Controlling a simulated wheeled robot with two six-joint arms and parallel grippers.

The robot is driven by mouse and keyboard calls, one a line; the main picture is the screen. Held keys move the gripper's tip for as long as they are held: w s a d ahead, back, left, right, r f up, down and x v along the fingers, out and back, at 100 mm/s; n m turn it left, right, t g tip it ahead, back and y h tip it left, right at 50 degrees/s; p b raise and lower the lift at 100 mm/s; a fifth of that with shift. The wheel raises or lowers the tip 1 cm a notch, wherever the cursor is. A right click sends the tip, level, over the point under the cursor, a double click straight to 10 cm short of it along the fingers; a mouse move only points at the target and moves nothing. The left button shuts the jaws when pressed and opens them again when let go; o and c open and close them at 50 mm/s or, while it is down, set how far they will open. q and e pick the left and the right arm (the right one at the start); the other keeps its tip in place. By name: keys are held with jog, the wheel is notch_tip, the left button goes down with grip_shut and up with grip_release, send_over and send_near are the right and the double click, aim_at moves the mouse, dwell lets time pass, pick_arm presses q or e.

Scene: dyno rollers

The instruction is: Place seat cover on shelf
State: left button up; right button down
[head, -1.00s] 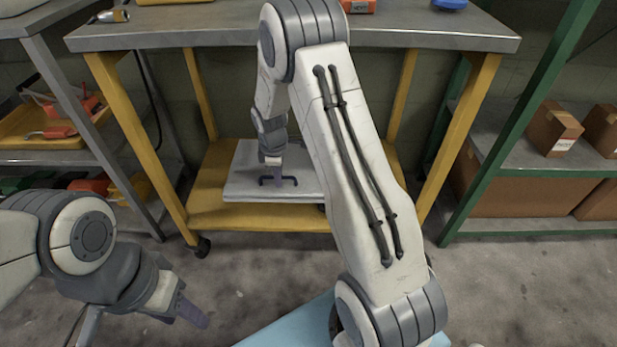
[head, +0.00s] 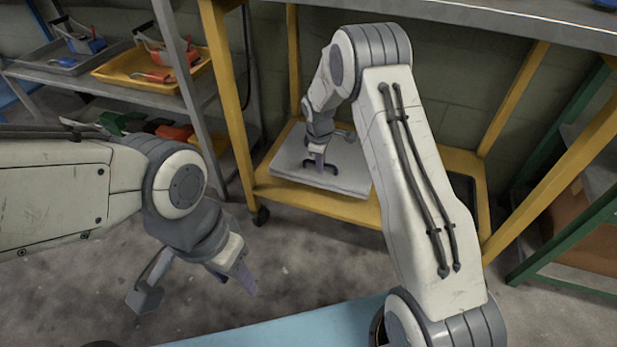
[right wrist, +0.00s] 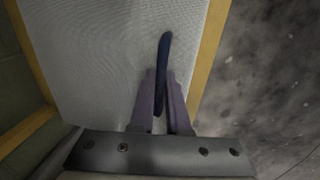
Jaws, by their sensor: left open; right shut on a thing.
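The seat cover looks like a flat, light grey slab (head: 345,182) with a dark handle (head: 322,169) on its top. It lies flat at the yellow lower shelf (head: 345,208) of the workbench, near the shelf's left side. I cannot tell whether it rests fully on the shelf. My right gripper (head: 317,166) is shut on the handle; the right wrist view shows the fingers (right wrist: 160,95) either side of the dark handle (right wrist: 163,60) above the slab (right wrist: 105,70). My left gripper (head: 198,287) is open and empty above the floor. My right arm hides part of the shelf.
The workbench top (head: 480,22) is above the shelf, with yellow legs (head: 228,95) on either side. A grey rack at left holds a yellow tray (head: 125,70) and tools. A green rack (head: 570,225) stands at right. Floor in front is clear.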

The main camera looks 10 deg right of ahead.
jog(key=shift+w+a+f, duration=0.3)
jog(key=shift+w+a, duration=0.1)
jog(key=shift+w, duration=0.05)
notch_tip(320, 180, down, 4)
jog(key=b, duration=0.5)
jog(key=shift+d, duration=0.1)
pick_arm(q)
jog(key=f, duration=0.5)
jog(key=shift+w+a+f, duration=0.25)
jog(key=shift+w, duration=0.05)
pick_arm(e)
jog(key=shift+r, duration=0.1)
jog(key=c, duration=0.9)
grip_release()
